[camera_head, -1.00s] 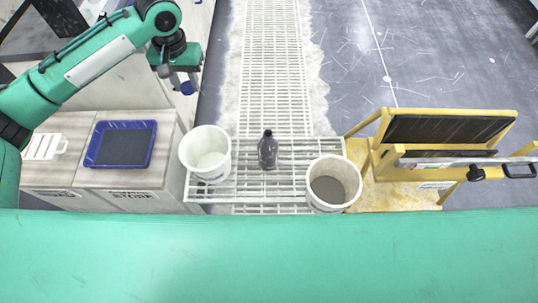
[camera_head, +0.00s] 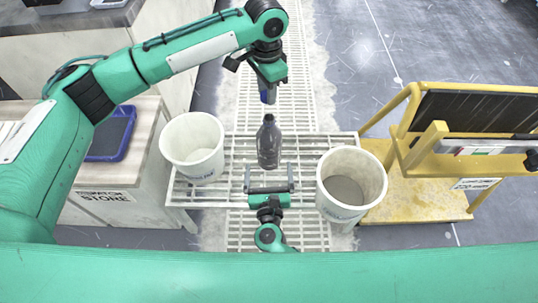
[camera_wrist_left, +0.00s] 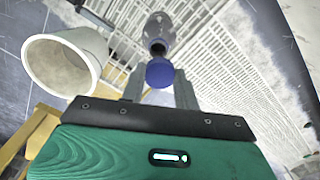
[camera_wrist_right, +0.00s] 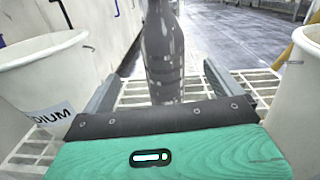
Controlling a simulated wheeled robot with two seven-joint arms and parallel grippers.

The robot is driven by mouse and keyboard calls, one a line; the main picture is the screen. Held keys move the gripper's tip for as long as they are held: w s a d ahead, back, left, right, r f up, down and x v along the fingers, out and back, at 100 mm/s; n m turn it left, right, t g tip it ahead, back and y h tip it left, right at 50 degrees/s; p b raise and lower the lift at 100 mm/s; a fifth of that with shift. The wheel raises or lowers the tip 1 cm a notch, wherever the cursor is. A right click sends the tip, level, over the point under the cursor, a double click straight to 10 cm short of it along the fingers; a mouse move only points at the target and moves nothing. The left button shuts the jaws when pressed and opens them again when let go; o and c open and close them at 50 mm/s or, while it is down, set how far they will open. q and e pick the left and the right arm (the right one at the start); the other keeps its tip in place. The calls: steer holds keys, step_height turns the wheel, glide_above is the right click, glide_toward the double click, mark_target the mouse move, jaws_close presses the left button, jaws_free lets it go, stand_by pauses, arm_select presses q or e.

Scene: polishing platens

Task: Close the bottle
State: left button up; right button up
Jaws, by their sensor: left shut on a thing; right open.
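A grey, see-through bottle (camera_head: 269,145) stands upright on the white slatted rack (camera_head: 238,150), its neck uncapped in the left wrist view (camera_wrist_left: 158,46). My left gripper (camera_head: 268,97) is shut on a blue cap (camera_wrist_left: 159,73), held above and apart from the bottle mouth. The cap also shows at the fingers in the head view (camera_head: 268,96). My right gripper (camera_head: 269,180) is open at the near side of the bottle, its fingers pointing toward it. In the right wrist view the bottle (camera_wrist_right: 163,55) stands between and beyond the open fingers.
A white bucket (camera_head: 193,148) stands left of the bottle, and another white bucket (camera_head: 351,184) with grey contents stands right. A yellow stand (camera_head: 420,185) is at the far right. A blue tray (camera_head: 112,135) lies on the left cabinet, partly behind my arm.

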mark_target(269, 137)
arm_select(q)
steer(key=shift+d+f, duration=0.15)
steer(key=shift+d, duration=0.15)
arm_select(e)
steer(key=shift+m+h, duration=0.3)
steer(key=shift+m, duration=0.3)
steer(key=w, duration=1.2)
steer(key=c, duration=1.5)
arm_select(q)
steer(key=shift+a+f, duration=0.1)
steer(key=shift+f, duration=2.4)
steer(key=shift+f, duration=0.9)
steer(key=shift+f, duration=0.55)
